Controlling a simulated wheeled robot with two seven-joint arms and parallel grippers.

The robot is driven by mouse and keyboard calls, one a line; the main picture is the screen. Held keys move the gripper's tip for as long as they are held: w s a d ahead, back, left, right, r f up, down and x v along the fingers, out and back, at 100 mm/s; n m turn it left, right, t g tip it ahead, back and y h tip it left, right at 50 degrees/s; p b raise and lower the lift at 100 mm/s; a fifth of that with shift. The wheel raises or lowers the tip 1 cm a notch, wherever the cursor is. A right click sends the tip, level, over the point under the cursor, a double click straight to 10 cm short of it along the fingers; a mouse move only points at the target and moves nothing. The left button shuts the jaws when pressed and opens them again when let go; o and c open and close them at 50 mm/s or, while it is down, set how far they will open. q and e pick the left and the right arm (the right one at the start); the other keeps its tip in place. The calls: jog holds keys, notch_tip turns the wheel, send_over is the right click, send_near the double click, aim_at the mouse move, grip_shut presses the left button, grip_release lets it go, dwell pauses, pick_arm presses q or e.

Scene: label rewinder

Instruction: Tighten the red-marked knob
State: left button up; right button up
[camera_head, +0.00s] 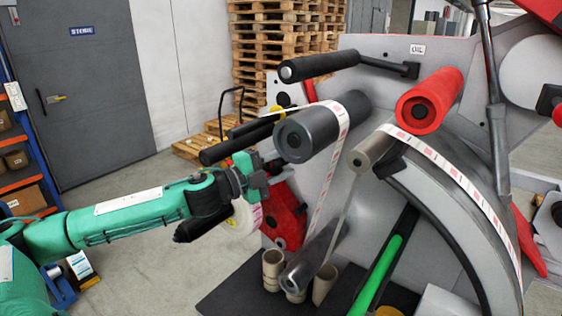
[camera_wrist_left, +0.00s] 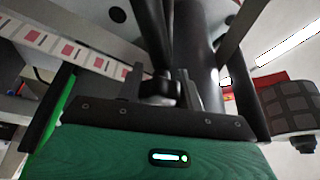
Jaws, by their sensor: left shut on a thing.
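My left gripper (camera_head: 262,172) reaches in from the left, below the dark rollers at the left side of the label machine. In the left wrist view its fingers (camera_wrist_left: 158,85) are closed around a small dark knob (camera_wrist_left: 157,90) on a dark stem. I cannot see a red mark on this knob. In the head view the gripper and wrist hide it. My right gripper is in neither view.
A large dark roller (camera_head: 293,139) and a thin black bar (camera_head: 225,149) lie close above the gripper. A red roller (camera_head: 430,99) and the printed label web (camera_head: 456,174) are further right. A red bracket (camera_head: 282,213) is just below.

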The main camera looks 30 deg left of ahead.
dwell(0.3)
pick_arm(q)
jog(key=o, duration=1)
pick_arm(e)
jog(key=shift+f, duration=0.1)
pick_arm(q)
jog(key=shift+f+b, duration=0.15)
jog(key=shift+b, duration=0.2)
jog(key=b+v, duration=0.6)
jog(key=b, duration=1.4)
jog(key=shift+f, duration=0.15)
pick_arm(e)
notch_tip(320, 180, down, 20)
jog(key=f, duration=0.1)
pick_arm(q)
jog(key=b+v, duration=0.2)
jog(key=b, duration=0.2)
jog(key=shift+s+a, duration=0.2)
jog(key=shift+s, duration=0.2)
jog(key=b, duration=0.4)
send_near(270, 171)
jog(key=shift+s+a, duration=0.25)
jog(key=shift+s, duration=0.05)
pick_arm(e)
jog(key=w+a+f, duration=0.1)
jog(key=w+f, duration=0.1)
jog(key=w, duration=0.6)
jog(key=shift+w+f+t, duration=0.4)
